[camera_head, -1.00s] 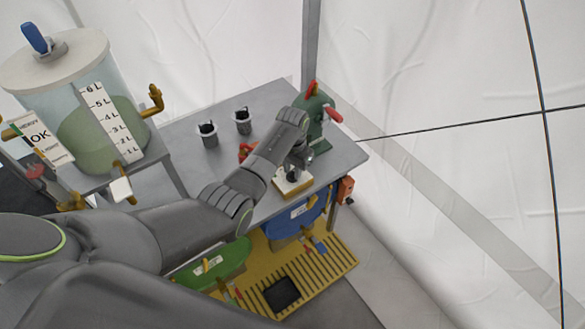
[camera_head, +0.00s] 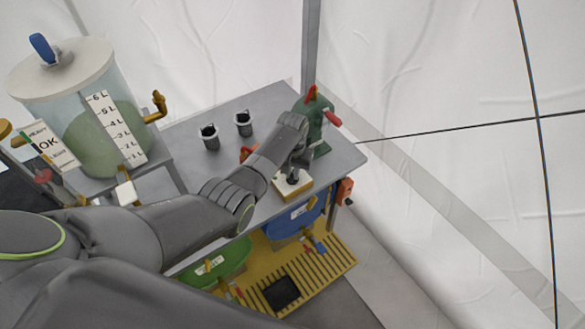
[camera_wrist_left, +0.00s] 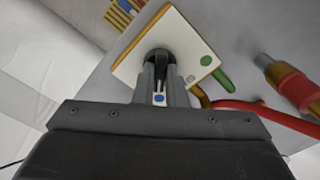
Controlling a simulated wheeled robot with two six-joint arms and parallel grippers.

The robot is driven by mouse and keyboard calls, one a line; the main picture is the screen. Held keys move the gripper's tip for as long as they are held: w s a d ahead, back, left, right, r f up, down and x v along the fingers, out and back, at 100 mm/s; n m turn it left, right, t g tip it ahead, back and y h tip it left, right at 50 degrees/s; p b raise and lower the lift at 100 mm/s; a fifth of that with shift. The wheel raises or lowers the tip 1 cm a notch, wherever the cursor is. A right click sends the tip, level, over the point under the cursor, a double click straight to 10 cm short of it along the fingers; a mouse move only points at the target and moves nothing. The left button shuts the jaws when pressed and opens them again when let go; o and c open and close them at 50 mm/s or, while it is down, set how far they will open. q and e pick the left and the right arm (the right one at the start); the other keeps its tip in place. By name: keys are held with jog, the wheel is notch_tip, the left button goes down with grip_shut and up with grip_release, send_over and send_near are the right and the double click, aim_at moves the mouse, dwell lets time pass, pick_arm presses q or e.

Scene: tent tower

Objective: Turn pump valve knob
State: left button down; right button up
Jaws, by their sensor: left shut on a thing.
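A black knob (camera_wrist_left: 157,54) stands on a white, yellow-edged block in the left wrist view. The block (camera_head: 303,188) sits near the front edge of the grey table in the head view, and its white face (camera_wrist_left: 187,38) carries a green dot. My left gripper (camera_wrist_left: 158,68) is shut on the black knob, its fingers on either side of it. In the head view the left gripper (camera_head: 296,166) reaches down onto the block, and my arm and fingers hide part of the knob. My right gripper is not in view.
A green pump (camera_head: 318,128) with red handles stands just behind the gripper. Two grey cups (camera_head: 210,138) stand left of it. A clear tank (camera_head: 80,90) with a scale is at the left. Blue (camera_head: 290,218) and green containers sit below the table.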

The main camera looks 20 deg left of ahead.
pick_arm(q)
jog(key=n+p, duration=0.1)
jog(key=n, duration=0.2)
jog(key=shift+r+n, duration=0.15)
jog(key=shift+n, duration=0.25)
jog(key=n+p, duration=0.1)
jog(key=n, duration=0.3)
dwell(0.4)
jog(key=c, duration=1.5)
grip_release()
jog(key=shift+p, duration=0.3)
